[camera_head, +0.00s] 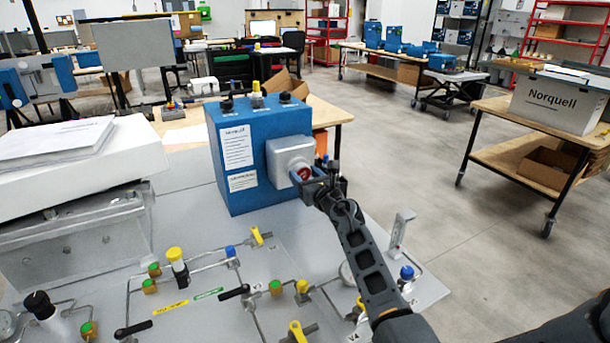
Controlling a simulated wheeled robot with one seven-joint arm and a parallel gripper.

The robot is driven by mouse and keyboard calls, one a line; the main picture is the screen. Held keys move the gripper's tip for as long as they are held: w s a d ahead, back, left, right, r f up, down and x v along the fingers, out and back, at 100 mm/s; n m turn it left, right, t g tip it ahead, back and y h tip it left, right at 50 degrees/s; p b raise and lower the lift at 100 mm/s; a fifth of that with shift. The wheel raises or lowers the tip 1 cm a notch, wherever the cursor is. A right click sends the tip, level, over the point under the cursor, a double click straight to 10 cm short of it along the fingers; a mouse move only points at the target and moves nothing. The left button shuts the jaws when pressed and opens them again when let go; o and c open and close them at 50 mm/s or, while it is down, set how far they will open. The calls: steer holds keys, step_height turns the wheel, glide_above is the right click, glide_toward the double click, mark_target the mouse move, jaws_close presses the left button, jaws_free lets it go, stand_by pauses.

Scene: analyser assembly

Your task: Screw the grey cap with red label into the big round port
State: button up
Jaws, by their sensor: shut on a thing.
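The grey cap with a red label (303,174) is at the front of the pale grey square housing (288,152) on the side of the blue analyser box (225,162). My gripper (311,181) reaches up from the lower right and is shut on the cap. The cap appears right against the housing's face; I cannot tell whether it touches or is threaded in. The big round port is not visible; the cap and gripper cover that part of the housing.
Thin pipes with valves, including a yellow-capped fitting (176,262), cover the grey panel (220,325) in front. A metal bracket (400,232) stands right of my arm. A white box with papers (60,150) is at left. Open floor lies right.

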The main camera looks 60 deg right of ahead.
steer(key=m, duration=0.6)
steer(key=shift+s+d+f+m, duration=0.1)
steer(key=shift+d+f+m, duration=0.05)
steer(key=shift+m, duration=0.15)
steer(key=m, duration=0.5)
steer(key=shift+d+m, duration=0.1)
steer(key=shift+m, duration=0.2)
steer(key=o, duration=1.2)
